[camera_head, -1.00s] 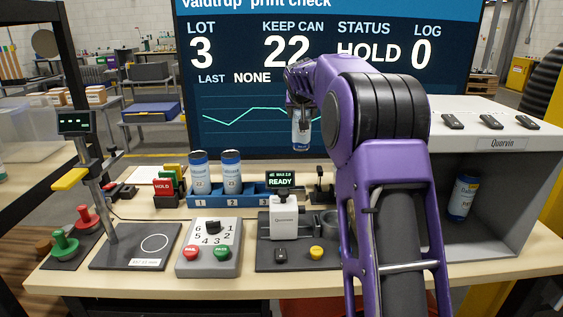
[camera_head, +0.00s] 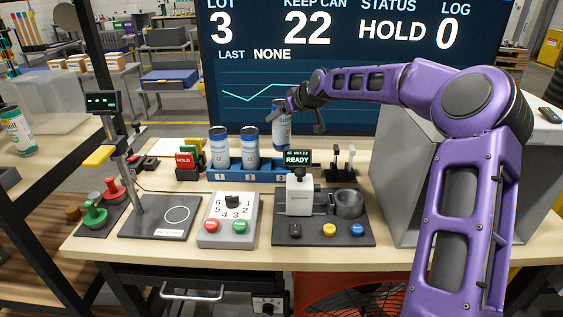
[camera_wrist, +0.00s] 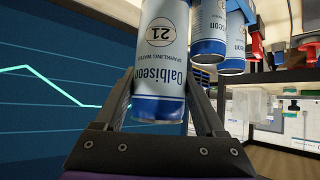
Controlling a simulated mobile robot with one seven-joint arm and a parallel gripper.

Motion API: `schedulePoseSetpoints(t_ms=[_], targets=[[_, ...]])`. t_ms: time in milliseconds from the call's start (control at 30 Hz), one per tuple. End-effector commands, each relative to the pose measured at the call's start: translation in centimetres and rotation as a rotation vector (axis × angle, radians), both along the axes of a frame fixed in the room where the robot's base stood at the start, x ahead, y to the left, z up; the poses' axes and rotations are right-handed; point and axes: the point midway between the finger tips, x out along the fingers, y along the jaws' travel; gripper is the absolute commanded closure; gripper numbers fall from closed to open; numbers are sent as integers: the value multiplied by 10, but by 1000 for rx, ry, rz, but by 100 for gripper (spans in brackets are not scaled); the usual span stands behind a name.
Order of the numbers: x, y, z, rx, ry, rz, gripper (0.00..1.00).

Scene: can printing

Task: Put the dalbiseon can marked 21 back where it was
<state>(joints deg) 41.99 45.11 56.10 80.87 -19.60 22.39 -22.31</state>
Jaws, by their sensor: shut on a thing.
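The dalbiseon can marked 21 (camera_wrist: 160,60) is in my gripper (camera_wrist: 160,108), with a finger on each side. Its white and blue label shows upside down in the wrist view. In the head view the held can (camera_head: 281,127) hangs upright above the right end of the blue rack (camera_head: 235,175), over or just behind place 3; its base looks higher than the bases of the racked cans. Two similar cans stand in places 1 (camera_head: 219,147) and 2 (camera_head: 250,148). The READY display partly hides the rack's right end.
A printer unit with a READY display (camera_head: 297,158) stands in front of the rack's right end. A dial box (camera_head: 230,222) and coloured HOLD cards (camera_head: 185,160) are near the rack. A grey shelf box (camera_head: 400,185) stands at right, partly behind my arm.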

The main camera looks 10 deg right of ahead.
Motion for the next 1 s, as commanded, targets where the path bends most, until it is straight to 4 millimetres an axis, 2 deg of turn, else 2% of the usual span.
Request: schedulePoseSetpoints(t_ms=[200, 367, 600, 1000], targets=[[0, 0, -37, 1, 4, 0, 87], [0, 0, -52, 1, 3, 0, 87], [-1, 1, -90, 1, 4, 0, 87], [0, 0, -97, 0, 1, -1, 87]])
